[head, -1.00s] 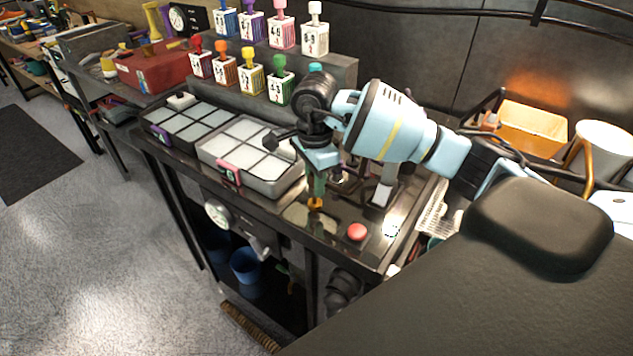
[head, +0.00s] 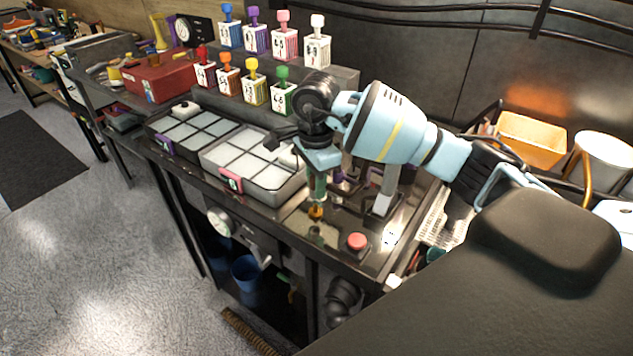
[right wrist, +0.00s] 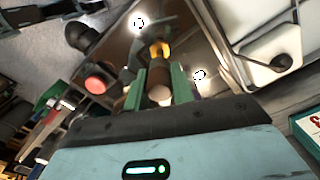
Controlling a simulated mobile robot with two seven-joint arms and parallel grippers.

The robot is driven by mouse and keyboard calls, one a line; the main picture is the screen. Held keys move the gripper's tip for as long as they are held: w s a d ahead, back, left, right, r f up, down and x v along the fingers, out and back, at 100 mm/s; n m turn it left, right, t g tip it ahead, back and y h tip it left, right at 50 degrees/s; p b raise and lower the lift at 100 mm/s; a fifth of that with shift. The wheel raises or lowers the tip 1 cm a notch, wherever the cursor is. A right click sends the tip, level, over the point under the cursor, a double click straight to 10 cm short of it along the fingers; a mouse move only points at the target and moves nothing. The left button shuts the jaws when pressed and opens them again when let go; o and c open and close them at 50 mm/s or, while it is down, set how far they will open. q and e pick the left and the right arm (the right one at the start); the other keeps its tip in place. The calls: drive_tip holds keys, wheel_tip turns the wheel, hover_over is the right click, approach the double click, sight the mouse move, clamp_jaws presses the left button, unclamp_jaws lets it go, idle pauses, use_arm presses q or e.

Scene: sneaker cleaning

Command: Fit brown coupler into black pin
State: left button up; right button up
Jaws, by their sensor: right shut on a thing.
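My right gripper (head: 317,187) points down over the right part of the dark metal bench (head: 335,258). Its green fingers are shut on the brown coupler, whose rounded brown end (right wrist: 160,93) shows between them in the right wrist view. An orange-yellow piece (head: 316,211) shows just below the fingertips, and also in the right wrist view (right wrist: 158,50). I cannot tell whether it is part of the coupler. I cannot make out the black pin, nor whether the coupler touches anything below. My left gripper is not in view.
A red button (head: 357,241) is close to the right of the fingertips. A grey post (head: 386,188) stands behind it. Left of the gripper is a divided tray with white cells (head: 232,183). Several numbered stamp-like blocks (head: 254,91) stand behind.

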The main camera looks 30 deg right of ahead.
wheel_tip(320, 180, up, 2)
drive_tip(key=shift+r, duration=0.1)
drive_tip(key=shift+r+p, duration=0.3)
drive_tip(key=shift+r, duration=1.5)
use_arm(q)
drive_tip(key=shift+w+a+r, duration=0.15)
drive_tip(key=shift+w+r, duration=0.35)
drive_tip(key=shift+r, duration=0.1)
